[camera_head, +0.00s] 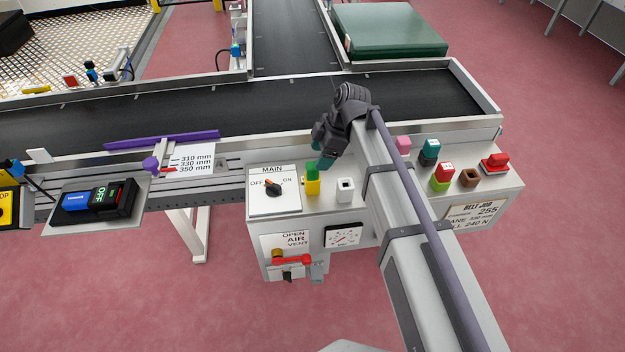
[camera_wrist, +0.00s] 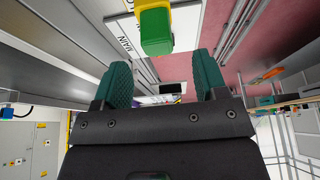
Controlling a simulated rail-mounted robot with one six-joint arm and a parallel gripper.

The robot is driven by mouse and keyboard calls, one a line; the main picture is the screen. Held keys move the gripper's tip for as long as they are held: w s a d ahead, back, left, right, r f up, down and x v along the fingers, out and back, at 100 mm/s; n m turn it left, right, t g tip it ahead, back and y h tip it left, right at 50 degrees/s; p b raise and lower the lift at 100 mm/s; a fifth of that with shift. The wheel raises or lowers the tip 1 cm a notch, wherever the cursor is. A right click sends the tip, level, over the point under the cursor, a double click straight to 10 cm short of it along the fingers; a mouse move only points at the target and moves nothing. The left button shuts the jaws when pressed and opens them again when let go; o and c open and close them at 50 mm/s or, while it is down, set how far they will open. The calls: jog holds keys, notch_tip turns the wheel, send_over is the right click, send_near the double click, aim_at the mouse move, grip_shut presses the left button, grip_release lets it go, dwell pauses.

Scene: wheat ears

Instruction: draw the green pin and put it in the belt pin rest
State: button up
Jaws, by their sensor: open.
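A green pin (camera_head: 312,166) stands upright in a yellow socket (camera_head: 312,187) on the grey control box (camera_head: 397,197). In the wrist view the green pin (camera_wrist: 157,32) is ahead of my gripper (camera_wrist: 163,82), at the top centre. My gripper (camera_head: 323,157) is open, its teal fingers apart and empty, just right of and behind the pin. A white socket (camera_head: 345,191) with a dark, empty opening stands right of the yellow one. A brown socket (camera_head: 469,178) with a dark opening is farther right. Which one is the belt pin rest I cannot tell.
A red block sits on a green one (camera_head: 441,178), with teal (camera_head: 430,147) and pink (camera_head: 403,143) blocks behind. The MAIN switch (camera_head: 273,189) is left of the pin. A red-handled valve (camera_head: 292,259) and gauge (camera_head: 344,236) are on the front. A conveyor belt (camera_head: 240,108) runs behind.

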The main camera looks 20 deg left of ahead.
aim_at(312, 165)
jog(key=shift+a+f, duration=0.15)
jog(key=shift+f, duration=0.6)
jog(key=shift+r, duration=0.1)
jog(key=b+x, duration=0.5)
jog(key=shift+w, duration=0.1)
jog(key=shift+a, duration=0.1)
jog(key=c, duration=1.1)
jog(key=shift+o, duration=0.2)
jog(key=shift+r+p, duration=0.2)
jog(key=shift+p, duration=0.2)
notch_tip(312, 165, up, 18)
jog(key=p, duration=1.7)
jog(key=shift+p, duration=0.35)
jog(key=shift+f, duration=0.25)
